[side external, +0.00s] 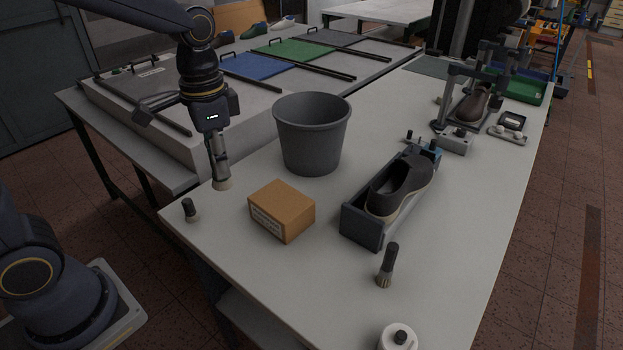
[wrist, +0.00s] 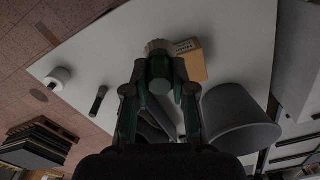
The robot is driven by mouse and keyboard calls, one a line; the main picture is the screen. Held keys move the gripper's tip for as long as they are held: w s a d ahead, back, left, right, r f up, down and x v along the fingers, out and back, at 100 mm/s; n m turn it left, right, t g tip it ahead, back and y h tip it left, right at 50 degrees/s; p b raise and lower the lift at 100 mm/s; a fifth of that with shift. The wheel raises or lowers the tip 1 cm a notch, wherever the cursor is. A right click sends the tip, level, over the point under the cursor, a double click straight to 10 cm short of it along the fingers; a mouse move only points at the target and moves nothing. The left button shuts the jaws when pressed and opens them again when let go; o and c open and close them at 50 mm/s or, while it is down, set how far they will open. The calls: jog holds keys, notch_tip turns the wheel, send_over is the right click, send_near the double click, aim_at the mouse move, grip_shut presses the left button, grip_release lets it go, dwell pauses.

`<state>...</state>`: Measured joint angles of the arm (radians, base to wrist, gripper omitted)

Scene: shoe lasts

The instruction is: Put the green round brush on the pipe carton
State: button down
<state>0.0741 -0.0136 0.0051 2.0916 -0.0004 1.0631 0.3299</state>
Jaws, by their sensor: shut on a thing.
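The green round brush (wrist: 160,72) is in my gripper (wrist: 159,88), pointing away from the wrist with its pale bristles at the far end. In the side view the brush (side external: 222,183) hangs bristles down from my gripper (side external: 219,158), apparently above the table near its left edge; its handle is mostly hidden by the fingers. The pipe carton (side external: 282,211), a small brown box with a white label, stands on the table to the right of the brush and lower in the picture. In the wrist view the carton (wrist: 193,66) shows just right of the bristles, partly covered by a finger.
Another dark brush (side external: 387,267) stands in front of the shoe cradle (side external: 361,223). A grey bin (side external: 312,140) stands behind the carton. A white round container (side external: 398,338) is at the front. The carton's top is bare.

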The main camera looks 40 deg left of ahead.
jog(key=w+f, duration=0.3)
jog(key=w, duration=0.1)
jog(key=w+f, duration=0.3)
jog(key=w, duration=0.1)
jog(key=w+f, duration=0.3)
jog(key=w, duration=0.2)
jog(key=shift+d+f, duration=0.15)
jog(key=shift+d, duration=0.05)
jog(key=shift+w+f, duration=0.25)
jog(key=shift+f, duration=1.55)
jog(key=shift+f, duration=0.15)
jog(key=c, duration=1)
grip_release()
jog(key=shift+o, duration=0.2)
